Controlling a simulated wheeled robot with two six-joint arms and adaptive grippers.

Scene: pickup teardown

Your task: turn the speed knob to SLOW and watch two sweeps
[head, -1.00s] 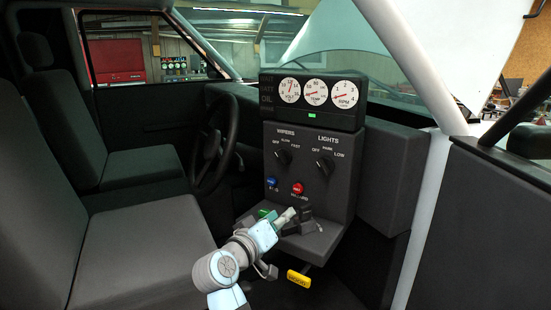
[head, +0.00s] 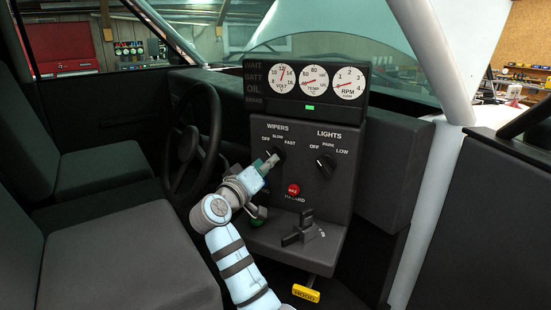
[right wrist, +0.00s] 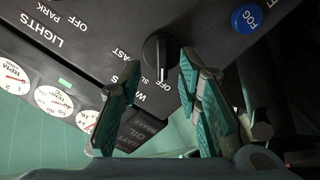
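The wipers speed knob (right wrist: 157,52) is black with a white pointer line, on the dark dash panel under the WIPERS label with OFF, SLOW and FAST. My right gripper (right wrist: 160,65) is open, with one teal-padded finger on each side of the knob. I see a gap on both sides, most clearly on the left. The pointer line points down in the right wrist view, near partly hidden lettering, so I cannot tell its exact setting. In the head view my right gripper (head: 268,164) covers most of the knob. My left gripper is not in view.
The lights knob (head: 325,163) is to the right and the red HAZARD button (head: 293,190) below. A blue FOG button (right wrist: 248,18) shows in the right wrist view. A lever (head: 300,229) stands on the lower ledge. The steering wheel (head: 191,145) is left of my arm.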

